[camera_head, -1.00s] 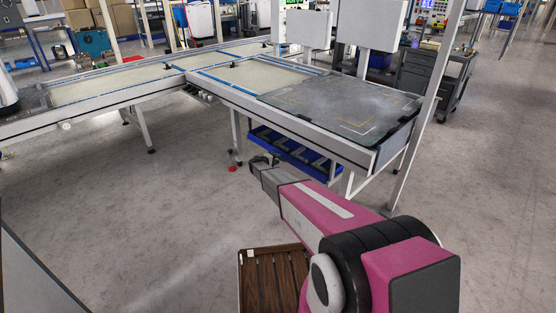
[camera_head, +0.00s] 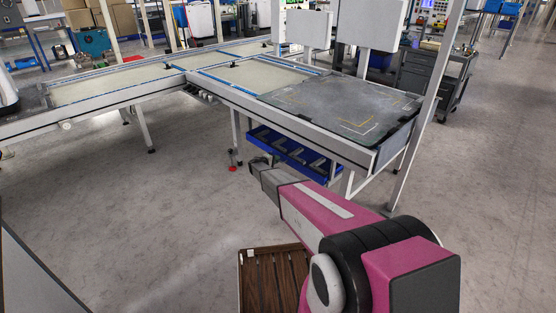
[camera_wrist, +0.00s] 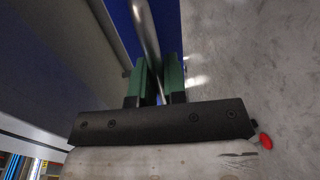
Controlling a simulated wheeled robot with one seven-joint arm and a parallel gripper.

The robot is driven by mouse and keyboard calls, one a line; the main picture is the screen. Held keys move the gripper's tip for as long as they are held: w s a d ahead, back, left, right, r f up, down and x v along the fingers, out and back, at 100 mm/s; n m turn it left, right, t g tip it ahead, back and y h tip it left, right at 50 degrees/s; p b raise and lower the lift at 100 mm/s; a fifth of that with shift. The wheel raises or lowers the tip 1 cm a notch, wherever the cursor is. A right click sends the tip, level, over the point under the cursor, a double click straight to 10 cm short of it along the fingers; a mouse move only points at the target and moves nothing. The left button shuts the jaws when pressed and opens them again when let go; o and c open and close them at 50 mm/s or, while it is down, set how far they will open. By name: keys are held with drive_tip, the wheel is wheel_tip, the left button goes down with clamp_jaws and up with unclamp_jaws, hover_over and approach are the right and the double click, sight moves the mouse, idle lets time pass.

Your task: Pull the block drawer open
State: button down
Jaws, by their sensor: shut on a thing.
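The block drawer (camera_head: 320,169) is a blue tray with grey dividers or blocks inside. It hangs under the near end of the workbench and stands partly out. My gripper (camera_head: 262,163) is at its near left corner in the head view. In the wrist view, the green fingers of my gripper (camera_wrist: 156,80) are shut on a shiny metal bar handle (camera_wrist: 146,28) that runs up between them. Blue drawer surface (camera_wrist: 121,14) shows beside the bar. The handle is hidden behind my gripper in the head view.
The workbench (camera_head: 345,112) with a dark mat stands above the drawer. Its white legs (camera_head: 235,135) stand close to my gripper. A grey tool cart (camera_head: 430,80) is behind at right. The grey floor in front of the drawer is largely clear.

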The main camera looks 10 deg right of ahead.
drive_tip(key=f+v, duration=0.3)
drive_tip(key=v, duration=1.1)
drive_tip(key=a+f+v, duration=0.1)
drive_tip(key=f+v, duration=0.2)
drive_tip(key=v, duration=1.2)
drive_tip(key=shift+s, duration=0.45)
drive_tip(key=shift+a, duration=0.15)
drive_tip(key=c, duration=1.2)
unclamp_jaws()
drive_tip(key=v, duration=1)
drive_tip(key=shift+s+a, duration=0.2)
drive_tip(key=shift+a, duration=0.15)
